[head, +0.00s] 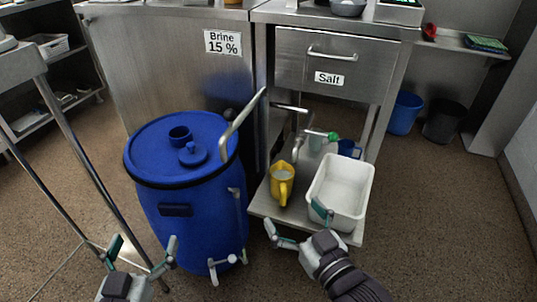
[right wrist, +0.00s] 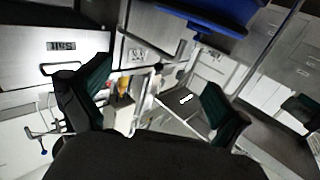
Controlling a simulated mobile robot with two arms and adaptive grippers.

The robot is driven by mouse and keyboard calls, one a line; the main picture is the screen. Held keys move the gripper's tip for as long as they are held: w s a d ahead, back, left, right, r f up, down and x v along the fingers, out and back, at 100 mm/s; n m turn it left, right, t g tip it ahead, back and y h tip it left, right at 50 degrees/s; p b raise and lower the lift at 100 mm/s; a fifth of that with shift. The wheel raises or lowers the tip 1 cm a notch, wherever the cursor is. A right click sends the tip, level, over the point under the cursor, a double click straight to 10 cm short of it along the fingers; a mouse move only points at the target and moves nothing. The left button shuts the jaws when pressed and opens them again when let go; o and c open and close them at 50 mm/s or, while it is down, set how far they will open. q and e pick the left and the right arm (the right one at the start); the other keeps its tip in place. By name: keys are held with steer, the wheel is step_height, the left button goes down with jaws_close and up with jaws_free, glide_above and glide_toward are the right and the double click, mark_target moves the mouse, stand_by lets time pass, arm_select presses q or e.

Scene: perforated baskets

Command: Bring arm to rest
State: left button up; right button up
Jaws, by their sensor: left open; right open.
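My left gripper (head: 144,246) is at the bottom left of the head view, open and empty, in front of the blue barrel. My right gripper (head: 296,221) is open and empty, in front of the low metal shelf (head: 262,207) and near the white tub's front edge. In the right wrist view its two dark green finger pads (right wrist: 158,100) stand wide apart with nothing between them. I cannot tell from the head view whether the right fingers touch the tub.
A blue barrel (head: 165,220) with a lid and pipes stands at left centre. The shelf holds a yellow jug (head: 282,183) and a white tub (head: 342,188). A steel counter with a Salt drawer (head: 345,62) is behind. Floor at the right (head: 450,220) is clear.

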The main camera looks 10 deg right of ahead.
arm_select(q)
steer(key=shift+f, duration=0.1)
